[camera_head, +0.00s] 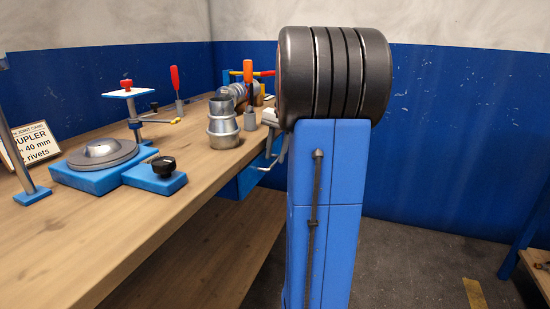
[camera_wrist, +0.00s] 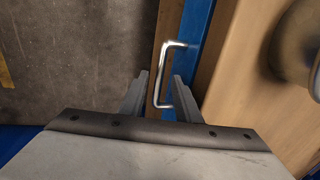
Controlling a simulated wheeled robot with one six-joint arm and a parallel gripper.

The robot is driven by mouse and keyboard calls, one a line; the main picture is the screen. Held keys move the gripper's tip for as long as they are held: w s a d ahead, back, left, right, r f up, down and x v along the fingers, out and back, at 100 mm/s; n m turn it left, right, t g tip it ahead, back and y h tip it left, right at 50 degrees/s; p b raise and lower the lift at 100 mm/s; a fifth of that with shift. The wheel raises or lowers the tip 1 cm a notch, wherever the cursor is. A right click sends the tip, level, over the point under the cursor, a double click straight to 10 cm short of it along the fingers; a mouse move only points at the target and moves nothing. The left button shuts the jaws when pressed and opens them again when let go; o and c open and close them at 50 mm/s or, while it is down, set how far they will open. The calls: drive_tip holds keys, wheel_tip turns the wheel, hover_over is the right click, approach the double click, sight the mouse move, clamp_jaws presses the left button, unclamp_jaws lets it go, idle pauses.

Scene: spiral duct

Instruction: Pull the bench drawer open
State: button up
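The bench drawer (camera_head: 247,178) has a blue front and sits under the bench top; my arm hides part of it in the head view. Its metal bar handle (camera_head: 268,166) sticks out from the front. In the wrist view the blue drawer front (camera_wrist: 190,58) carries the silver U-shaped handle (camera_wrist: 165,72). My gripper (camera_wrist: 158,88) is open, with one finger on each side of the handle's lower part in the picture. I cannot tell whether the fingers touch it. In the head view my gripper is mostly hidden behind my arm.
The wooden bench top (camera_head: 190,195) holds a blue fixture with a grey disc (camera_head: 100,152), grey duct fittings (camera_head: 223,125), red-handled tools (camera_head: 176,82) and a sign card (camera_head: 32,142). In the wrist view a blurred round metal part (camera_wrist: 293,45) lies on the bench.

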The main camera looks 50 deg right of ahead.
drive_tip(key=shift+w+a+f, duration=0.1)
drive_tip(key=shift+w+f, duration=0.05)
drive_tip(key=shift+f, duration=0.65)
clamp_jaws()
drive_tip(key=s+d, duration=0.4)
drive_tip(key=s, duration=0.6)
drive_tip(key=s+d, duration=0.4)
drive_tip(key=s, duration=0.6)
drive_tip(key=shift+s+d, duration=0.35)
drive_tip(key=shift+r, duration=0.1)
unclamp_jaws()
